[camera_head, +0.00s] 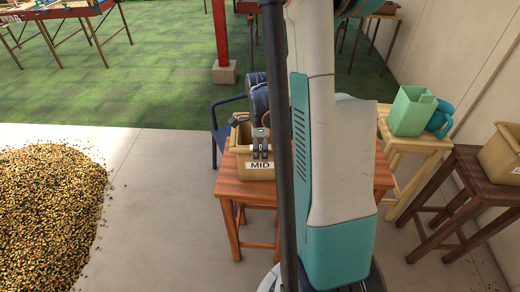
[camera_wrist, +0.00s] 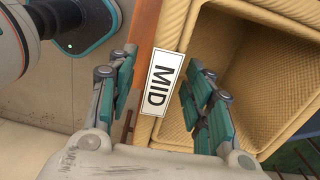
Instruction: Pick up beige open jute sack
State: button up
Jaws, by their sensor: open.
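The beige open jute sack (camera_head: 239,163), box-shaped with a white MID label, stands on a reddish wooden table (camera_head: 226,187). In the wrist view the sack (camera_wrist: 262,93) fills the right side, with its woven, empty-looking inside showing. My gripper (camera_head: 262,147) is at the sack's labelled front wall. In the wrist view my gripper (camera_wrist: 160,68) is open, with the left finger outside the labelled wall and the right finger over the sack's opening. I cannot tell whether either finger touches it. My arm hides the sack's right part in the head view.
A second beige container (camera_head: 497,151) stands on a dark table (camera_head: 470,165) at right. A green jug-like container (camera_head: 410,111) stands on a light wooden table (camera_head: 420,142). A blue chair (camera_head: 222,130) is behind the sack's table. A bean pile (camera_head: 50,215) covers the floor at left.

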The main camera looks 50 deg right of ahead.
grip_shut()
jog(key=shift+r, duration=0.1)
notch_tip(320, 180, up, 20)
jog(key=p, duration=0.4)
jog(key=shift+p, duration=0.4)
